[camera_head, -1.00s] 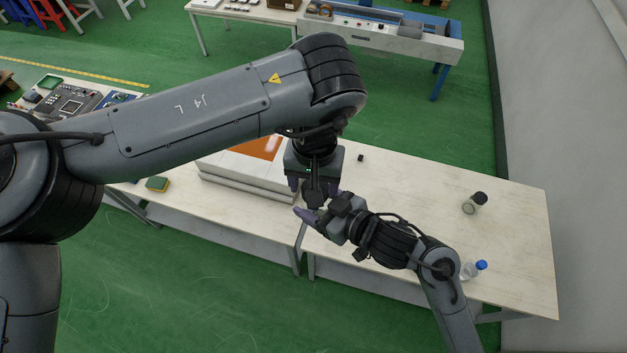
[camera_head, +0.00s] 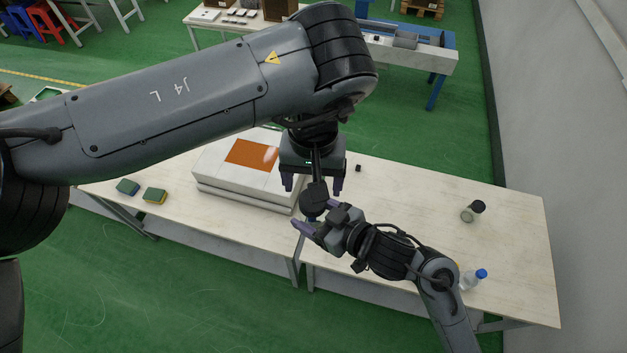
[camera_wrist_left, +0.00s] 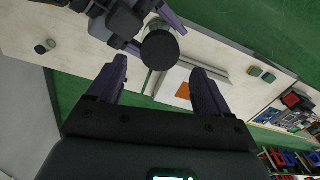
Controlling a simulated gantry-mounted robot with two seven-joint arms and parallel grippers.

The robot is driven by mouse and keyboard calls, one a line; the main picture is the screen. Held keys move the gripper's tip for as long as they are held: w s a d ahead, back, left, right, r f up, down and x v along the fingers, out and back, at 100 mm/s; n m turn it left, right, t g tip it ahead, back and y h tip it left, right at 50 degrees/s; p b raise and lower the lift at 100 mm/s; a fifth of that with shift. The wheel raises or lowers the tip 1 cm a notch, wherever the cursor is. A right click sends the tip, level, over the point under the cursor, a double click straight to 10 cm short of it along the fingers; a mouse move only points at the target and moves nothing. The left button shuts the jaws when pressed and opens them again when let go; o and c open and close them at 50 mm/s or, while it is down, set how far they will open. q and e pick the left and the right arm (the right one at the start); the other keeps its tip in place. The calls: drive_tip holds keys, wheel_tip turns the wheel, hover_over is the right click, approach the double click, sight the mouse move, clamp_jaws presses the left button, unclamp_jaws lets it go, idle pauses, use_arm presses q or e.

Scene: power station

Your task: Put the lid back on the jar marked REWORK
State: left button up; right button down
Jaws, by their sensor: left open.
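A round dark-topped jar (camera_head: 314,197) is at the fingers of my right gripper (camera_head: 312,226), above the table's front edge. In the left wrist view its black round top (camera_wrist_left: 160,50) faces me, with a little of the glassy body showing between the right fingers. My left gripper (camera_head: 314,186) is open just above it, fingers apart and pointing down; the left wrist view shows nothing between them at the tips. A second jar with a dark lid (camera_head: 472,211) stands on the table at the right. No label is readable, so I cannot tell which is REWORK.
A white box with an orange panel (camera_head: 215,175) lies on the table left of my grippers. A small black piece (camera_head: 358,168), a blue-capped bottle (camera_head: 474,280) and two sponges (camera_head: 141,191) are also on the table. The table's right middle is clear.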

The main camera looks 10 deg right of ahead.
sight(313, 213)
use_arm(q)
drive_tip(key=shift+r+n, duration=1.3)
drive_tip(key=shift+r, duration=0.05)
drive_tip(key=shift+f, duration=0.1)
drive_tip(key=shift+f, duration=3.95)
drive_tip(key=c, duration=1.1)
drive_tip(key=shift+o, duration=0.2)
drive_tip(key=shift+m, duration=1.7)
